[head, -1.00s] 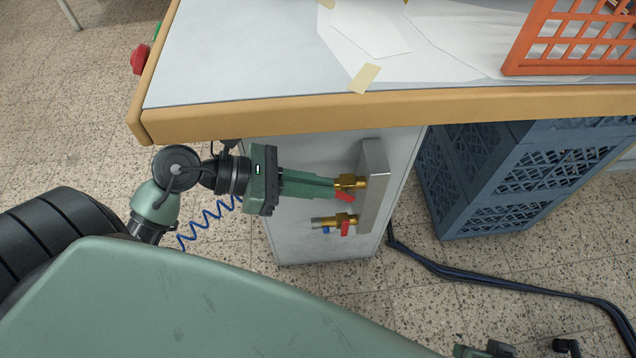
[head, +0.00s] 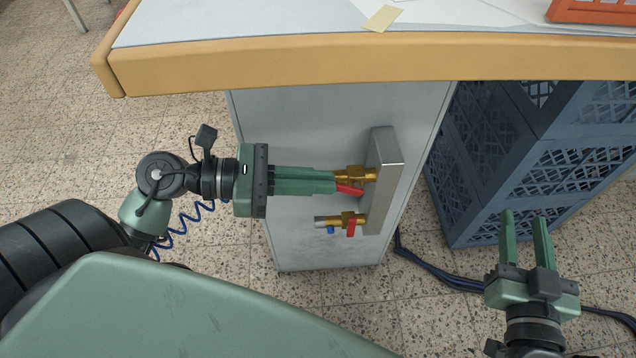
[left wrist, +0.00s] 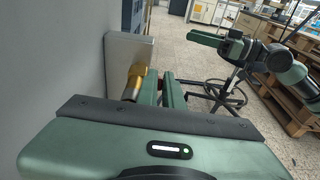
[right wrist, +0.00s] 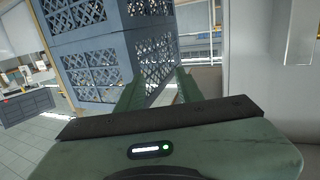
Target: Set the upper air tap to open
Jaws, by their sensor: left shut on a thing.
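The upper air tap (head: 358,174) is a brass valve with a red lever (head: 350,189), on a metal block on the side of the bench cabinet. My left gripper (head: 335,182) reaches in from the left and is shut on the red lever, which slants toward the fingertips; the fingers hide part of it. My right gripper (head: 524,222) is open and empty, before the crates.
The metal block (head: 385,180) carries both taps. The bench top (head: 240,60) overhangs above my left gripper. Blue crates (head: 500,150) stand to the right under the bench. Dark hoses (head: 440,270) lie on the floor. A blue coiled line (head: 190,220) hangs by my left arm.

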